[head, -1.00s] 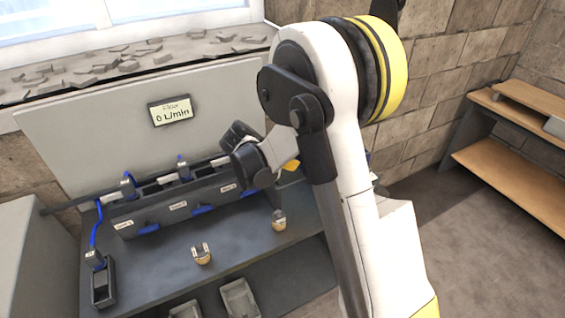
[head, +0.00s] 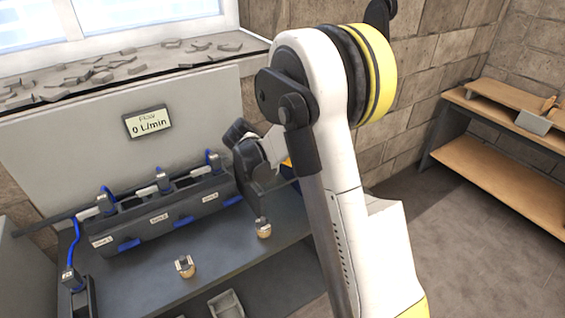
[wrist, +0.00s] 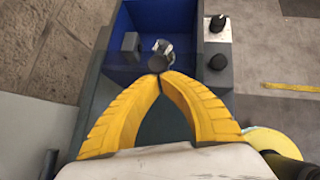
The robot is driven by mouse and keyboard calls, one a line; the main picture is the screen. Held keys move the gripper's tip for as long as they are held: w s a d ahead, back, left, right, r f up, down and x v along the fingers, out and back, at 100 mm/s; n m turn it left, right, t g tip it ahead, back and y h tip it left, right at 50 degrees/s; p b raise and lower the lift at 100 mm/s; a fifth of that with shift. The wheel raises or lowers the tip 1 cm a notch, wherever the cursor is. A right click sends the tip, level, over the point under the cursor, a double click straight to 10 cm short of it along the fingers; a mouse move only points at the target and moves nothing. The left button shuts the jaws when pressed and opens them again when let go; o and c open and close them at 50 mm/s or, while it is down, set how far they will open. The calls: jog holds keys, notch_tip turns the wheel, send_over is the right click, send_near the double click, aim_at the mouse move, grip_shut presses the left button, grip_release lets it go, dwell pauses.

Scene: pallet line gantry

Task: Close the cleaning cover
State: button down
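My gripper (wrist: 159,76) shows in the wrist view with its two yellow fingers arched and their tips together, with nothing visible held between them. Just beyond the tips is a grey rounded part (wrist: 161,57) inside an open-topped blue box (wrist: 190,18); I cannot tell whether the tips touch it. No part is clearly recognisable as the cleaning cover. In the head view my arm hides most of the gripper and the bench's right end, where a little blue shows (head: 297,186).
A dark bench holds a valve block (head: 160,222) with blue tabs and cables, and two small pegs (head: 185,266) (head: 263,228). Behind stands a grey panel with a flow display (head: 147,122) reading 0 L/min. Black knobs (wrist: 217,23) sit beside the blue box. Wooden shelves (head: 500,178) stand right; floor between is clear.

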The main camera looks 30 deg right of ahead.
jog(key=d, duration=1.5)
jog(key=shift+w+d, duration=0.3)
jog(key=shift+a, duration=0.1)
